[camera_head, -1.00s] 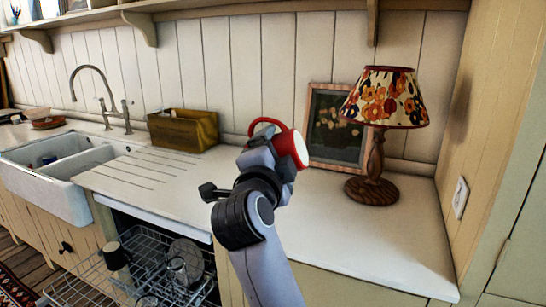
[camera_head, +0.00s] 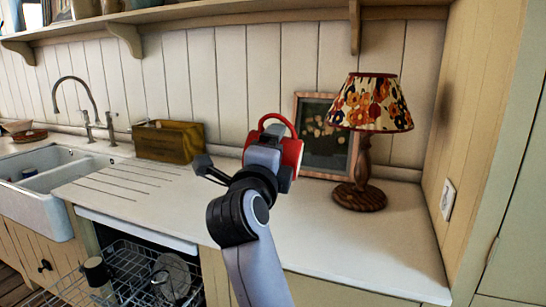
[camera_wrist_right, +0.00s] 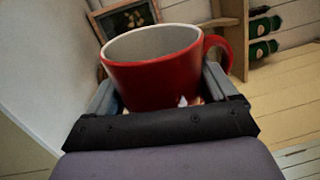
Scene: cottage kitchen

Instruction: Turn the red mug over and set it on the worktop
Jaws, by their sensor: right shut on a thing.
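The red mug (camera_head: 293,152) is held up in my right gripper (camera_head: 268,157), above the back of the white worktop (camera_head: 225,204). In the head view its handle loops upward and the gripper covers much of its body, so its mouth is not seen. In the right wrist view the mug (camera_wrist_right: 155,65) sits between the two fingers (camera_wrist_right: 165,98), with its pale inside showing and its handle at the right. The mug appears to be on its side. My left gripper is not in view.
A table lamp (camera_head: 368,110) and a framed picture (camera_head: 324,135) stand right of the mug. A wooden box (camera_head: 168,141) and a sink (camera_head: 45,197) are at the left. An open dishwasher rack (camera_head: 135,275) is below. The worktop's front right is clear.

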